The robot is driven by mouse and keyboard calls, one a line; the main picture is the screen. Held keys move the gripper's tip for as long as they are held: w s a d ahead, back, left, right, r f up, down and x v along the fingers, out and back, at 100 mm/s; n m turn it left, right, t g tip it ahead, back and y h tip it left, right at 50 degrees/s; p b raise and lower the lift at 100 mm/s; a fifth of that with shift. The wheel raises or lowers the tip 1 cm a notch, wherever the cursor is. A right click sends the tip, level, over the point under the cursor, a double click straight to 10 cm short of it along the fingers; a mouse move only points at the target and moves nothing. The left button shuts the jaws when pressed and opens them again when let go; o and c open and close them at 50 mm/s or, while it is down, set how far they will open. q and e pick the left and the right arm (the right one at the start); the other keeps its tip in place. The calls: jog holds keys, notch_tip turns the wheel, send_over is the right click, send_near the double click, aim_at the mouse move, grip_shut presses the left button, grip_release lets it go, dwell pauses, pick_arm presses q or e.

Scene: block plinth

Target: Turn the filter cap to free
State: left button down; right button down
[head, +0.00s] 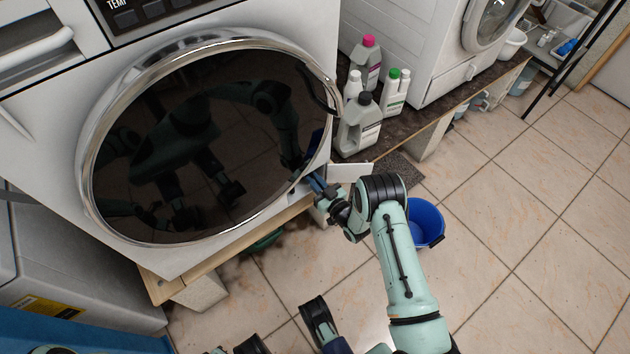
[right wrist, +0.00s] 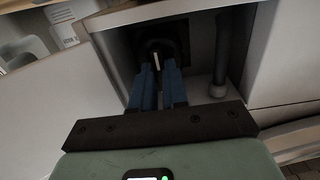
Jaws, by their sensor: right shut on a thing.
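The filter cap (right wrist: 158,47) is a dark round part at the back of a recess low in the washer front, seen in the right wrist view. A thin pale mark shows on it between the fingers. My right gripper (right wrist: 157,78) reaches into the recess with its blue fingers shut on the cap. In the head view, my right gripper (head: 316,184) is at the lower right corner of the washer (head: 318,55), and the cap is hidden there. A white flap (head: 351,172) stands open beside the gripper.
A dark hose (right wrist: 222,55) with a pale end hangs in the recess right of the fingers. Bottles (head: 359,128) stand on a dark ledge right of the washer. A blue bucket (head: 427,222) is on the floor behind my right forearm. Open tiled floor (head: 520,240) lies to the right.

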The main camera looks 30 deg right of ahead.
jog(key=c, duration=1.1)
grip_release()
jog(key=shift+c, duration=0.2)
jog(key=shift+s, duration=0.1)
